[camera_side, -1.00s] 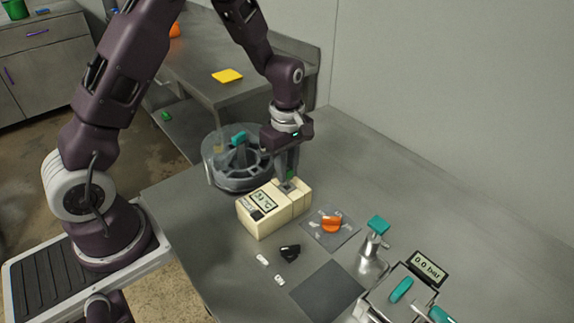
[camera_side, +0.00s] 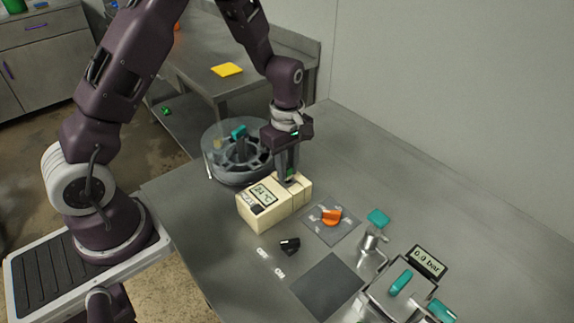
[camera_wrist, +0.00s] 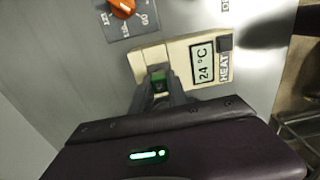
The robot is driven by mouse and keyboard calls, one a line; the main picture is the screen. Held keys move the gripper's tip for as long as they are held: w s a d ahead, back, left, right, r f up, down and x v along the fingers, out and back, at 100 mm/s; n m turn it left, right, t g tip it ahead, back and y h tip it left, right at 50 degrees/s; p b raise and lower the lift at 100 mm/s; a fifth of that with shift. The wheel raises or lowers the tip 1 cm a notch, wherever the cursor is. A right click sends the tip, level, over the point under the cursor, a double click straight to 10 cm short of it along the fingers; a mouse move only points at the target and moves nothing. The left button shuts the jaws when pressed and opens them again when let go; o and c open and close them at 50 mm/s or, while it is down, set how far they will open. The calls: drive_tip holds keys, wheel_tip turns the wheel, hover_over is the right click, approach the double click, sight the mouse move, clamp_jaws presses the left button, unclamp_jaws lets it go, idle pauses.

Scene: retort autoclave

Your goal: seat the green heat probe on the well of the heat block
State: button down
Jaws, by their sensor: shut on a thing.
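The cream heat block (camera_side: 263,216) stands on the steel table, with its display facing the left front. In the wrist view the block (camera_wrist: 180,53) shows a 24 °C reading beside the word HEAT. My gripper (camera_side: 288,177) is upright over the block's right rear part, with its fingertips close to the top. It is shut on the green heat probe (camera_wrist: 158,77), of which a small green part shows between the fingers. The probe's lower end and the well are hidden by the fingers, so I cannot tell how deep the probe sits.
A round clear-walled vessel with a teal handle (camera_side: 239,131) stands close behind the block. An orange knob (camera_side: 331,216) on a plate, a black piece (camera_side: 289,245) and a dark square mat (camera_side: 327,286) lie in front. A pressure display (camera_side: 427,261) stands front right.

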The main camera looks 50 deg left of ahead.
drive_tip(key=shift+f, duration=0.2)
idle(0.5)
drive_tip(key=shift+f, duration=0.3)
drive_tip(key=shift+f, duration=0.1)
idle(0.4)
drive_tip(key=c, duration=0.8)
unclamp_jaws()
drive_tip(key=shift+r, duration=3.5)
